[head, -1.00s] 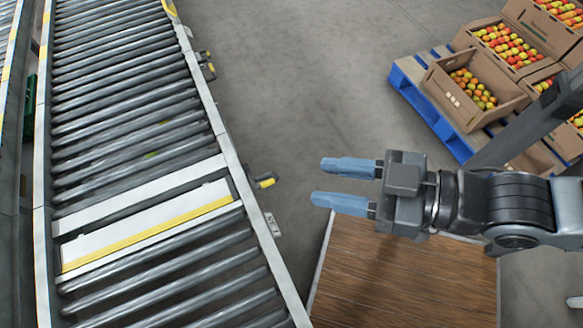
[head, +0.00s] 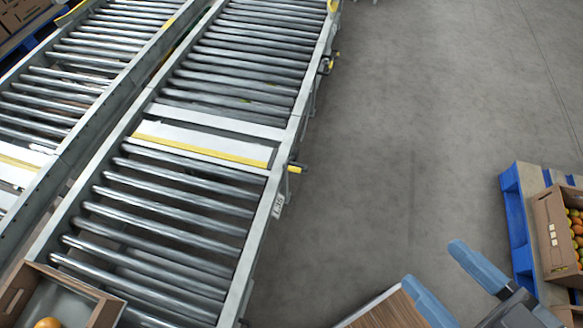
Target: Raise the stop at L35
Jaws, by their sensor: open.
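A roller conveyor (head: 262,222) runs from lower left to upper middle. A flat white stop plate (head: 205,139) with a yellow edge stripe lies across it, about level with the rollers. A small yellow-tipped lever (head: 295,169) sticks out from the right rail beside the plate. A small label (head: 278,205) is on that rail just below the lever; its text is too small to read surely. My gripper (head: 433,264) is at the lower right, open and empty, with blue fingers pointing up-left. It is well to the right of the lever, touching nothing.
A cardboard box (head: 95,300) with an orange-coloured fruit is on the near rollers. A second conveyor (head: 62,95) runs on the left. A brown wooden top (head: 385,312) lies below my gripper. A blue pallet (head: 518,225) with a fruit box stands right. Grey floor is clear between.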

